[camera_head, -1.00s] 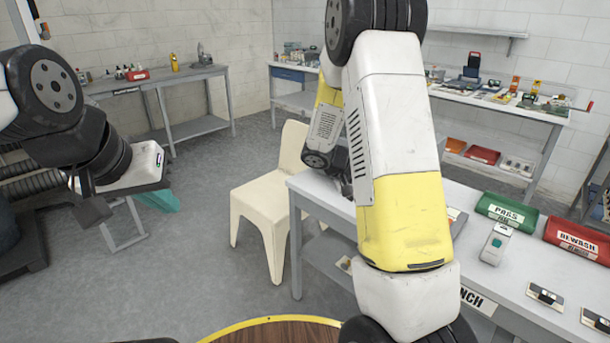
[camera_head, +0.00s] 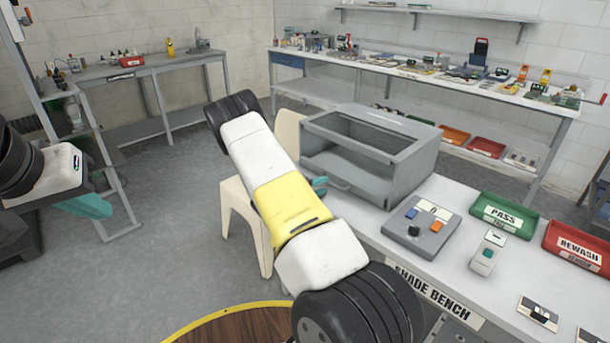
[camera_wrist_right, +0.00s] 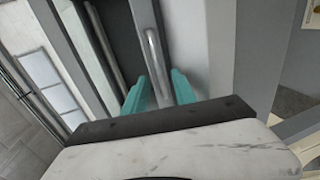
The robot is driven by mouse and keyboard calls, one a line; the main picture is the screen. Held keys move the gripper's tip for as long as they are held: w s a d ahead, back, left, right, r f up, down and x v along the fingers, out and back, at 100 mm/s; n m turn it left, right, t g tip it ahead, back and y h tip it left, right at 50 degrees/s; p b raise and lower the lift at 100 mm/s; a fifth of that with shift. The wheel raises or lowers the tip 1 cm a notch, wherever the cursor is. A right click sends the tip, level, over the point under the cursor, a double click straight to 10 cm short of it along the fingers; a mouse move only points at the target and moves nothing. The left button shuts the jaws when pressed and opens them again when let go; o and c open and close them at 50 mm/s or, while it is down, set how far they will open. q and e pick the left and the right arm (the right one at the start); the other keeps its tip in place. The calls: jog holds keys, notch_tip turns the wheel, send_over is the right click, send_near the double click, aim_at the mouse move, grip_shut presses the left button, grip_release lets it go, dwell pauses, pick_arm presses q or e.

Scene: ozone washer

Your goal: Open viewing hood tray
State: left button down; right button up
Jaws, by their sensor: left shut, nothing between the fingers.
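The viewing hood (camera_head: 420,160) is a grey box with a window in its sloped top, standing on the bench. Its front tray panel (camera_head: 368,188) has a bar handle (camera_head: 338,184). My right gripper (camera_head: 320,183) is at the left end of this handle, mostly hidden behind my right arm. In the right wrist view, its two teal fingers (camera_wrist_right: 160,90) are spread apart with the handle bar (camera_wrist_right: 153,50) running between them. My left gripper (camera_head: 90,206) is shut and empty over the floor at far left.
A grey control box (camera_head: 420,226) with buttons and a knob, a handheld device (camera_head: 488,252), a green PASS tray (camera_head: 503,216) and a red REWASH tray (camera_head: 578,245) stand right of the hood. A cream chair (camera_head: 236,215) is beside the bench.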

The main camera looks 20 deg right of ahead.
jog(key=shift+x, duration=1.5)
grip_shut()
